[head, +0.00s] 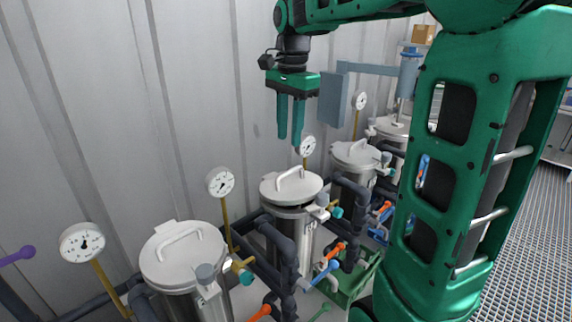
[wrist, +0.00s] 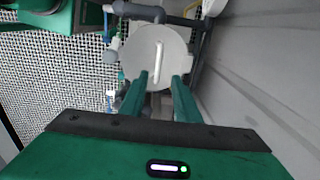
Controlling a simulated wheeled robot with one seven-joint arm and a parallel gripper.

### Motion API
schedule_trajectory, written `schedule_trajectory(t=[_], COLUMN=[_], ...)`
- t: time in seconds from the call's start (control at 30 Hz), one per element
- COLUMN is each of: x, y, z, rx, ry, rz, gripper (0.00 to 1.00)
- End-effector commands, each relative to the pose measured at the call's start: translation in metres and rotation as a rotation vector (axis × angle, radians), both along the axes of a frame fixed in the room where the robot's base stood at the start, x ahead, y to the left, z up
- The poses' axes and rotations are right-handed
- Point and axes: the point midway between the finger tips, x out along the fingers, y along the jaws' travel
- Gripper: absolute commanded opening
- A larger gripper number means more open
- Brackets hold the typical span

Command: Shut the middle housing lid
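A round pale-grey lid with a bar handle (head: 291,188) tops the steel housing below my gripper, between a nearer vessel and farther ones. It lies nearly flat, with a dark band under its front edge; I cannot tell if it is fully seated. A lid with a bar handle (wrist: 157,58) also shows in the wrist view, ahead of my fingertips. My gripper (head: 290,142) points down above the housing lid, fingers apart and empty. The two fingers also show apart in the wrist view (wrist: 160,82).
A nearer lidded vessel (head: 183,257) stands at lower left, and farther ones (head: 354,153) stand behind. Pressure gauges (head: 220,181) on thin stems, dark pipes and coloured valve handles crowd the housings. A corrugated wall (head: 120,110) runs close behind.

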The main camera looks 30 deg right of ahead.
Motion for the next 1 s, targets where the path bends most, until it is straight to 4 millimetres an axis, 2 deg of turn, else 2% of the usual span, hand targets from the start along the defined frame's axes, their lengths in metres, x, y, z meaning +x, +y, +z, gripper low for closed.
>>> schedule_trajectory(t=[0.3, 0.5, 0.7, 0.97, 1.0], x=[0.000, 0.001, 0.002, 0.002, 0.002], y=[-0.001, -0.001, -0.001, -0.001, -0.001], z=[-0.056, -0.083, -0.094, -0.095, -0.095], rx=[0.000, 0.000, 0.000, 0.000, 0.000], ry=[0.004, 0.003, 0.002, 0.001, 0.001], rz=[-0.002, 0.000, 0.000, -0.001, -0.001], gripper=[0.29, 0.29, 0.29, 0.29, 0.25])
